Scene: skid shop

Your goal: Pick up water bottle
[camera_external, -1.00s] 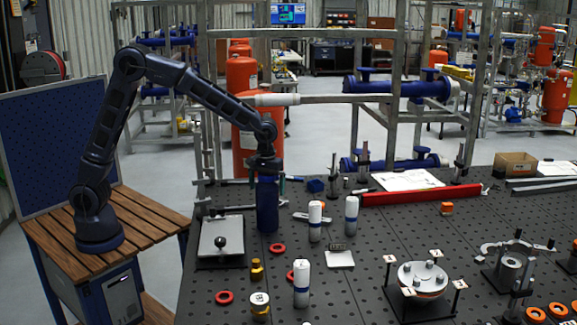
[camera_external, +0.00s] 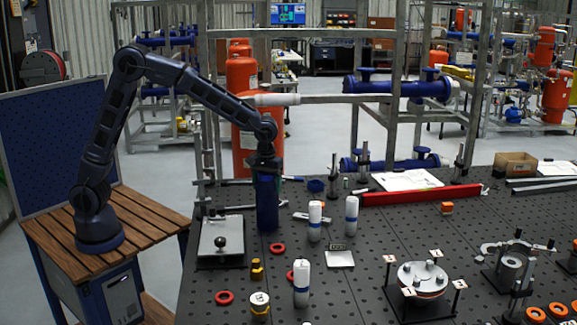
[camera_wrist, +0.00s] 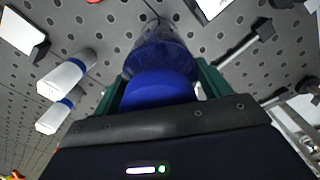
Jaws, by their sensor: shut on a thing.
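The water bottle (camera_external: 267,208) is dark blue and stands upright on the perforated black table, just right of a grey plate. My gripper (camera_external: 266,178) points straight down from above and is shut on its upper part. In the wrist view, the bottle's blue cap (camera_wrist: 158,88) sits between the green fingers of my gripper (camera_wrist: 160,80), with the translucent blue body beyond it. The bottle's base still appears to rest on the table. The fingertips' exact contact is partly hidden by the bottle and the gripper body.
The grey plate (camera_external: 222,236) with a black knob is close on the left. Red rings (camera_external: 277,249) lie in front. A red bar (camera_external: 420,194) lies farther back right.

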